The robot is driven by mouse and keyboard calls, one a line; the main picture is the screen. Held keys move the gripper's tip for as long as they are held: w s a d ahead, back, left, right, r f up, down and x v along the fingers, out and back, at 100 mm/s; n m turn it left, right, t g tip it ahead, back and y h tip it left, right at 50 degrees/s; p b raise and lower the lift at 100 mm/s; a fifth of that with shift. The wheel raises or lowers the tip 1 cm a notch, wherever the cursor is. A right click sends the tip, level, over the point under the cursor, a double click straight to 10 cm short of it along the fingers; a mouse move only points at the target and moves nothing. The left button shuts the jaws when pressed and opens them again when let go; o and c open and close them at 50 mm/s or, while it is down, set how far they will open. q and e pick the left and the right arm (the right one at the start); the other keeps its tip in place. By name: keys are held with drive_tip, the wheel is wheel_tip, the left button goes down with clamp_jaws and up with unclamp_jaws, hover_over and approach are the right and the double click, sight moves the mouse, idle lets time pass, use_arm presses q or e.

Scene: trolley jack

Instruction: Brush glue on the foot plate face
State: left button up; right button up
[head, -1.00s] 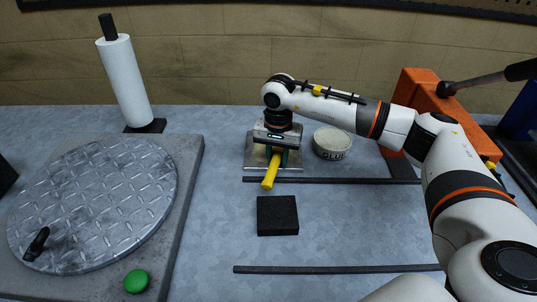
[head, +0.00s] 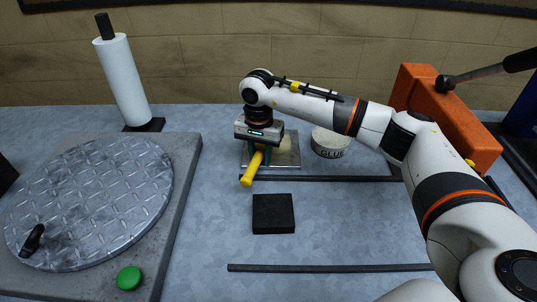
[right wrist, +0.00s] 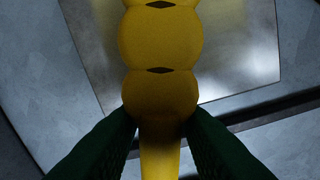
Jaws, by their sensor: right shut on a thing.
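My right gripper (head: 257,157) is shut on the yellow handle of the brush (head: 251,170). In the right wrist view the yellow brush (right wrist: 160,45) runs up between the green fingers. Its bristles are hidden. The square metal foot plate (head: 289,153) lies flat on the table, partly under and to the right of the gripper. In the right wrist view the plate (right wrist: 255,65) shows a paler, shiny area beside the brush. I cannot tell whether the brush touches it. The glue pot (head: 331,142) stands right of the plate. My left gripper is out of view.
A black block (head: 273,214) lies in front of the plate, between dark bars (head: 330,268) on the table. An orange jack body (head: 450,110) is at the right. A round treadplate disc (head: 90,200) on a slab and a paper roll (head: 122,80) are at the left.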

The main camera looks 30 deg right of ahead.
drive_tip(key=shift+w+a+f+b, duration=0.2)
drive_tip(key=shift+w+a+b, duration=0.2)
drive_tip(key=shift+a, duration=0.35)
drive_tip(key=shift+w+a+f+b, duration=0.15)
drive_tip(key=shift+w+a+b, duration=0.15)
drive_tip(key=shift+w+a, duration=0.35)
drive_tip(key=shift+s, duration=0.15)
drive_tip(key=r+p, duration=0.2)
drive_tip(key=r, duration=0.1)
drive_tip(key=a+r+p, duration=0.1)
drive_tip(key=r, duration=0.1)
drive_tip(key=shift+r, duration=0.25)
drive_tip(key=shift+d+r+p, duration=0.15)
drive_tip(key=shift+r+p, duration=0.3)
drive_tip(key=shift+r, duration=0.05)
drive_tip(key=shift+r+p, duration=0.8)
drive_tip(key=shift+r, duration=0.7)
